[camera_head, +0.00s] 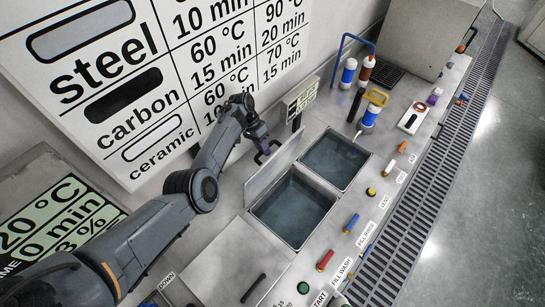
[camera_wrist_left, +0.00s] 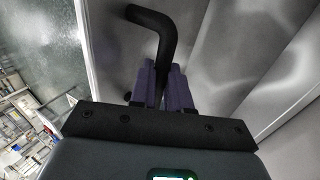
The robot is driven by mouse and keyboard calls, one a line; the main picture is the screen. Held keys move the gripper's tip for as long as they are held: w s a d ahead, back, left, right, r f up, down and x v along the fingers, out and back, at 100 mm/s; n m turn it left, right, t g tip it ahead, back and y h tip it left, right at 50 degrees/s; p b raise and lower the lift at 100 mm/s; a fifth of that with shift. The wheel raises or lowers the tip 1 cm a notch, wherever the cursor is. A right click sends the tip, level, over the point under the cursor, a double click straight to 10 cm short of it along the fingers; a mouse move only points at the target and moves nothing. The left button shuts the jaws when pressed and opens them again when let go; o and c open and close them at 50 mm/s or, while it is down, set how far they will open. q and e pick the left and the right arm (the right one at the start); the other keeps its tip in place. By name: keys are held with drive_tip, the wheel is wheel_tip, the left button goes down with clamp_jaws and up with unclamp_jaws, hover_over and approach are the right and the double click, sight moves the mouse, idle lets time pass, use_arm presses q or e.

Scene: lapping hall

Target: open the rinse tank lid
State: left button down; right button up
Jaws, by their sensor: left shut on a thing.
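A grey metal lid (camera_head: 272,172) stands raised, on edge, along the back side of the nearer of two open tanks (camera_head: 289,208), in the head view. No label on the lid itself is readable. My left gripper (camera_head: 266,147) is behind the raised lid, toward the wall. In the left wrist view, its purple fingers (camera_wrist_left: 162,88) are shut on the lid's black bent handle (camera_wrist_left: 155,28). The fingers partly hide the handle. My right gripper is not in view.
A second open tank (camera_head: 336,159) lies beyond the first. A closed lid with a black handle (camera_head: 253,288) is nearer. Coloured knobs, including a red one (camera_head: 325,261), line the front edge. Bottles and a blue rack (camera_head: 345,40) stand farther back. The wall sign is close to my left arm.

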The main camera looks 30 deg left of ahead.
use_arm(q)
drive_tip(key=a, duration=0.1)
drive_tip(key=a+f+b, duration=0.1)
drive_tip(key=a, duration=0.1)
drive_tip(key=shift+s+f+b, duration=0.1)
drive_tip(key=shift+f+b, duration=0.25)
drive_tip(key=shift+a, duration=0.1)
drive_tip(key=c, duration=1.4)
unclamp_jaws()
drive_tip(key=o, duration=0.3)
drive_tip(key=shift+a, duration=0.15)
drive_tip(key=shift+s, duration=0.1)
